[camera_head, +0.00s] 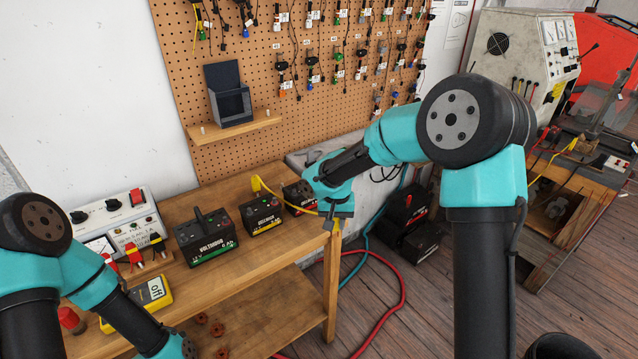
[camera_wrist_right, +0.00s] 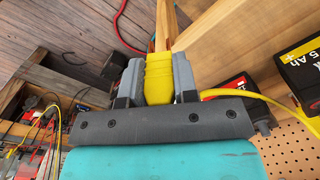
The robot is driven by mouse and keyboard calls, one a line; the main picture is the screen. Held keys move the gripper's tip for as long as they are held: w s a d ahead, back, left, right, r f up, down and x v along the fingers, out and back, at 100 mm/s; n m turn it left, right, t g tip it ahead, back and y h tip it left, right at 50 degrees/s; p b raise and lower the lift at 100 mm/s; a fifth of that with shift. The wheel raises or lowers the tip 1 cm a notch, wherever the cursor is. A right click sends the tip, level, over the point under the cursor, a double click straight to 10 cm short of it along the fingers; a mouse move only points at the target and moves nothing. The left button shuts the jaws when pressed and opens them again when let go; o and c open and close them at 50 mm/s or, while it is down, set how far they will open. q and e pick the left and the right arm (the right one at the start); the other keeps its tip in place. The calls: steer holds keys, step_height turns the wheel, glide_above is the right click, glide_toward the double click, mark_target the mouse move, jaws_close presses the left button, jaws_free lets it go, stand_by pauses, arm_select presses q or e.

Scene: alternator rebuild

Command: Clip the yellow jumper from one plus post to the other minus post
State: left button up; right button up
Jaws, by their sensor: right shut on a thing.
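The yellow jumper has one clip (camera_head: 256,184) standing at the top of the middle battery (camera_head: 262,214), where it appears attached to a post. Its yellow wire (camera_head: 290,205) arcs right to my right gripper (camera_head: 334,222). In the right wrist view my right gripper (camera_wrist_right: 158,78) is shut on the jumper's other yellow clip (camera_wrist_right: 159,72), held beyond the bench's right end. The right battery (camera_head: 298,197) is partly hidden behind my right arm, its posts unclear. A larger battery (camera_head: 207,240) stands to the left. My left gripper (camera_head: 184,347) is low at the bottom edge, its fingers not clear.
On the wooden bench (camera_head: 285,243) are a yellow meter (camera_head: 150,292) and a white test unit (camera_head: 122,222). A pegboard (camera_head: 255,85) with hanging leads and a small shelf (camera_head: 236,131) rises behind. Dark batteries (camera_head: 405,225) and a red cable (camera_head: 402,290) lie on the floor.

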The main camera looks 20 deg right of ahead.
steer(key=shift+r, duration=0.1)
step_height(320, 180, up, 15)
steer(key=w+a+n, duration=0.1)
steer(key=w+n, duration=0.7)
steer(key=w, duration=0.9)
steer(key=shift+s+a+f, duration=0.1)
steer(key=shift+f, duration=1.3)
steer(key=shift+s+a+f, duration=0.1)
steer(key=shift+f, duration=1.3)
steer(key=shift+f, duration=1.15)
steer(key=o, duration=0.8)
